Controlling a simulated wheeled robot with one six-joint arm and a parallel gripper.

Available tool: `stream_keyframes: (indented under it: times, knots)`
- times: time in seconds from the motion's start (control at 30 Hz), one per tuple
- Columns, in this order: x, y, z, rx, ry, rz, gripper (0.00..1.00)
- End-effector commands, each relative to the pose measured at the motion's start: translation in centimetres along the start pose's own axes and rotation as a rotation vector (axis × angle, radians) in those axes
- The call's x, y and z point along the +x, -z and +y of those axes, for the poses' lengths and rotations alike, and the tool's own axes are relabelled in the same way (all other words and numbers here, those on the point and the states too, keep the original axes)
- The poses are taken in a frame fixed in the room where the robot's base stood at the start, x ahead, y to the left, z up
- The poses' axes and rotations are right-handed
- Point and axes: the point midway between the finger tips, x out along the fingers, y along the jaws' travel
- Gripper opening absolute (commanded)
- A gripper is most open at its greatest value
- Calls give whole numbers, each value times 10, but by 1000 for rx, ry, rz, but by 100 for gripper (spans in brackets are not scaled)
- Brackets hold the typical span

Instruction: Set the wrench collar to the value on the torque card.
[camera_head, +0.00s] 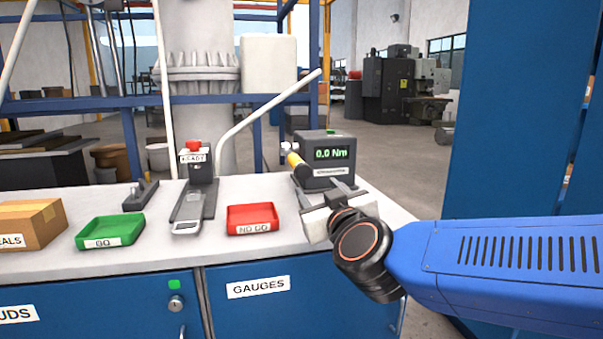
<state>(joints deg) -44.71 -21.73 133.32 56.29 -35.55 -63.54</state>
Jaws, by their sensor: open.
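A torque tester (326,160) with a green display reading "0.0 Nm" stands on the bench's right end. A yellow cylindrical part (296,163) with a pale end shows at the tester's left side. It may be the wrench or its collar, but I cannot tell, and no scale can be read on it. No torque card can be made out. My gripper (322,192) is open in front of the tester, its fingers pointing toward it. I cannot tell whether they touch anything. They and the wrist hide part of the bench and the tester's lower front.
The bench (165,249) holds a green "GO" tray (110,231), a red "NO GO" tray (252,219), a grey stand with a red top (194,145) and a cardboard box (30,224). A pale pipe (268,105) rises behind. A blue panel (510,130) stands at right.

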Motion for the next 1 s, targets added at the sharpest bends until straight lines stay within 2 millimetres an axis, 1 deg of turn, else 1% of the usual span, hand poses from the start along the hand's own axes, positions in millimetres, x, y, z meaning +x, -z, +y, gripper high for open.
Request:
stream_keyframes:
  times: [0.03, 0.1, 0.7, 0.83, 1.0]
  knots:
    - [9, -2, 0, -2, -2, -3, 53]
    - [20, -1, 0, -3, -2, -2, 53]
    - [115, -2, 0, -1, 0, -3, 53]
    - [131, -1, 0, 0, 0, -2, 53]
    - [145, -1, 0, 0, 0, -1, 53]
